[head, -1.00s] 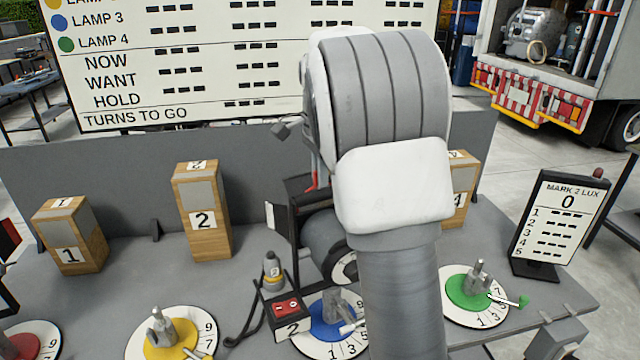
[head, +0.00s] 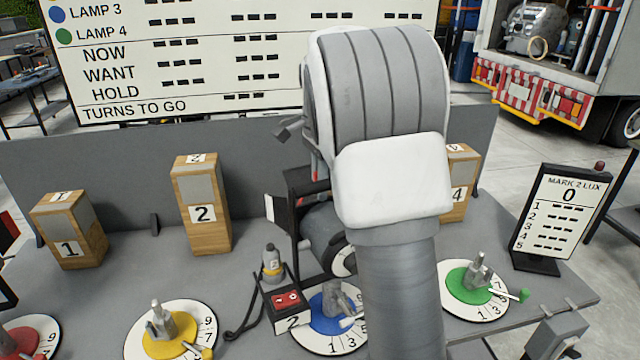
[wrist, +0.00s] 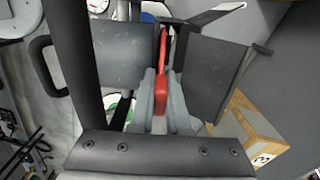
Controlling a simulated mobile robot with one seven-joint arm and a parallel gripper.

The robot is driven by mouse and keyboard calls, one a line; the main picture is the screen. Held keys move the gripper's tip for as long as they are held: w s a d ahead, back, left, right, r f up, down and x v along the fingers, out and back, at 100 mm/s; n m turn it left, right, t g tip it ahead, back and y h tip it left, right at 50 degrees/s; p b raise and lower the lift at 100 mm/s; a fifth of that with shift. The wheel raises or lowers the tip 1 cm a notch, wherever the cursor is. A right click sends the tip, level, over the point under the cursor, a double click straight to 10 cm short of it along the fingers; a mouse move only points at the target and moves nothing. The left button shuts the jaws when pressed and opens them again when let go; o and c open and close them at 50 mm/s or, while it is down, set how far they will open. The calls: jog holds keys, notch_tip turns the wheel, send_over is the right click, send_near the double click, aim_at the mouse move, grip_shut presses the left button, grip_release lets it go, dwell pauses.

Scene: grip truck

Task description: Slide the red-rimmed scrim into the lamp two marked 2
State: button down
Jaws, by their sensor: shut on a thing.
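My gripper (wrist: 160,98) is shut on the red-rimmed scrim (wrist: 163,85), which shows edge-on as a narrow red strip in the wrist view. A bit of red also shows beside my arm in the head view (head: 316,168). The black lamp (head: 322,222) stands behind my arm, partly hidden. In the wrist view its dark housing (wrist: 125,52) is left of the scrim and a dark flap (wrist: 212,75) is right of it. The scrim is close to the lamp's front; I cannot tell whether it sits in the holder. A red switch box marked 2 (head: 288,300) stands before the lamp.
Wooden blocks marked 1 (head: 68,230), 2 (head: 203,200) and 4 (head: 457,185) stand along the back wall. A block marked 3 (wrist: 248,130) is beside the lamp. Blue (head: 330,312), green (head: 470,285) and yellow (head: 168,335) dials line the front. A lux panel (head: 560,220) stands right.

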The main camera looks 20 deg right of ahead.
jog(key=shift+f, duration=0.1)
jog(key=c, duration=0.8)
grip_release()
jog(key=shift+f, duration=0.15)
jog(key=o, duration=0.3)
jog(key=shift+r, duration=0.35)
